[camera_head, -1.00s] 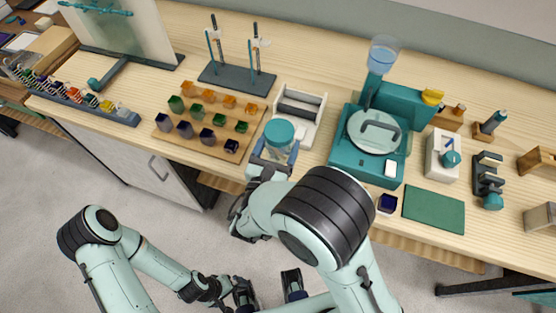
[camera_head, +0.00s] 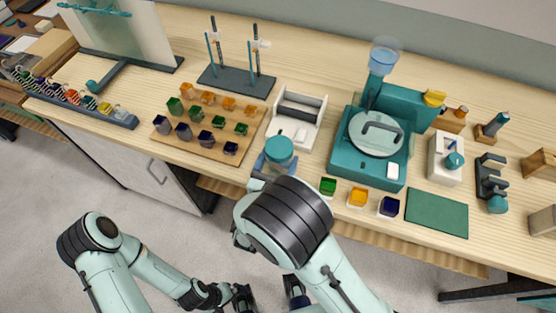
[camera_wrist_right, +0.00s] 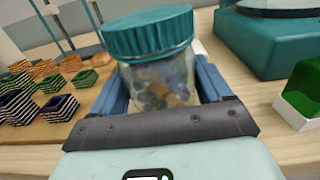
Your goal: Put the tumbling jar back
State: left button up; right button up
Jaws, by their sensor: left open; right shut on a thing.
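The tumbling jar (camera_head: 279,150) has a teal lid and a clear body with mottled dark, brown and bluish pieces inside. It is upright in my right gripper (camera_head: 277,166), whose blue fingers close on its sides; the right wrist view shows the jar (camera_wrist_right: 158,82) between the fingers (camera_wrist_right: 162,95). Its bottom is hidden by the gripper. A white cradle with dark rollers (camera_head: 298,112), apparently the tumbler, stands just behind the jar and is empty. My left gripper (camera_head: 268,297) is open and empty at the bottom edge, away from the bench.
A wooden board (camera_head: 190,153) with several colored cups lies left of the jar. A teal machine (camera_head: 340,160) stands right of the cradle. Green (camera_head: 328,187), yellow (camera_head: 357,197) and dark blue (camera_head: 389,207) cups line the front edge beside a green mat (camera_head: 437,212).

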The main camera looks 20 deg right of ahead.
jog(key=shift+s+f, duration=0.25)
jog(key=shift+f, duration=0.4)
jog(key=o, duration=1.4)
jog(key=shift+f, duration=0.1)
jog(key=shift+c, duration=0.2)
jog(key=shift+r, duration=0.25)
jog(key=shift+r+p, duration=0.35)
jog(key=shift+r, duration=0.1)
jog(key=b+v, duration=0.1)
jog(key=v, duration=1)
jog(key=shift+s+a, duration=0.2)
jog(key=shift+a, duration=0.05)
jog(key=shift+r, duration=0.1)
